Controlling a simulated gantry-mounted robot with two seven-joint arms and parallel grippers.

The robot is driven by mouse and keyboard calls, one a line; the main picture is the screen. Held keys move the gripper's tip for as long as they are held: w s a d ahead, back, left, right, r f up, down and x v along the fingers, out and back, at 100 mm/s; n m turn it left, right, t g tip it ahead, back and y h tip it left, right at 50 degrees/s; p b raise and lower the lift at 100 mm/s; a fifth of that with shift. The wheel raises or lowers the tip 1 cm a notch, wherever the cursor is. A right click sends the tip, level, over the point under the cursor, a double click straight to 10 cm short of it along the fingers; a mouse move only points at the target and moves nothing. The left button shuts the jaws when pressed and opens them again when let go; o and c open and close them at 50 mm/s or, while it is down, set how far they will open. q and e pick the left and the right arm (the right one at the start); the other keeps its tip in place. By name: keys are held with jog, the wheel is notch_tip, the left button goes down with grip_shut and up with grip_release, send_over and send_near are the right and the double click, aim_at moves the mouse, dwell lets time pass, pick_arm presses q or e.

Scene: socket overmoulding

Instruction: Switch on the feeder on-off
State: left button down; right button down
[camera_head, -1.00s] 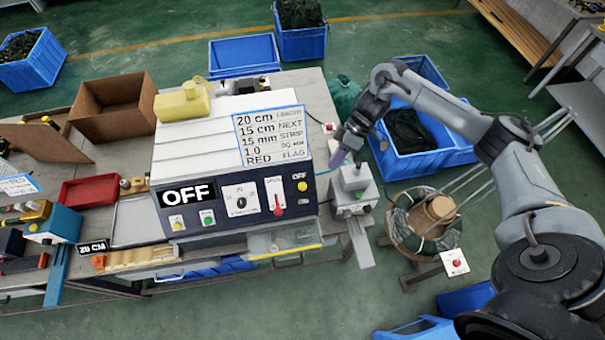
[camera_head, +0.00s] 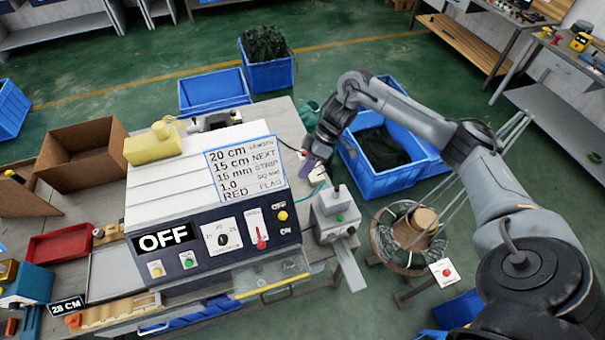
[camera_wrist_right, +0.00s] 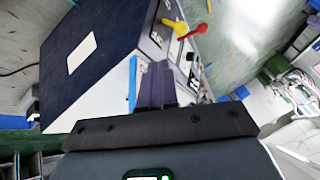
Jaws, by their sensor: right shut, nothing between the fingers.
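A white plate with a red button (camera_head: 446,271) sits by the wire spool (camera_head: 412,232). I cannot tell for certain which control is the feeder on-off. My right gripper (camera_head: 308,170) is shut and empty, beside the machine's right side and above the table behind the small grey box. Its purple fingers show together in the right wrist view (camera_wrist_right: 155,85). My left gripper is out of view.
The small grey box (camera_head: 337,221) with a green button and black knob stands right of the machine. A small red button (camera_head: 304,153) lies close behind my right gripper. A blue crate (camera_head: 385,183) stands behind.

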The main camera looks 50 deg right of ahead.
jog(key=p, duration=0.1)
send_near(283, 217)
jog(key=w+d+f, duration=0.2)
jog(key=w+f, duration=0.2)
jog(key=shift+s+a+f+p, duration=0.3)
jog(key=shift+a+f+p, duration=0.05)
jog(key=shift+a, duration=0.2)
jog(key=shift+s+a+f+p, duration=0.3)
jog(key=shift+a+f+p, duration=0.1)
jog(key=shift+a, duration=0.2)
jog(key=shift+s+a+f, duration=0.2)
jog(key=shift+a+f, duration=0.2)
jog(key=shift+a, duration=0.1)
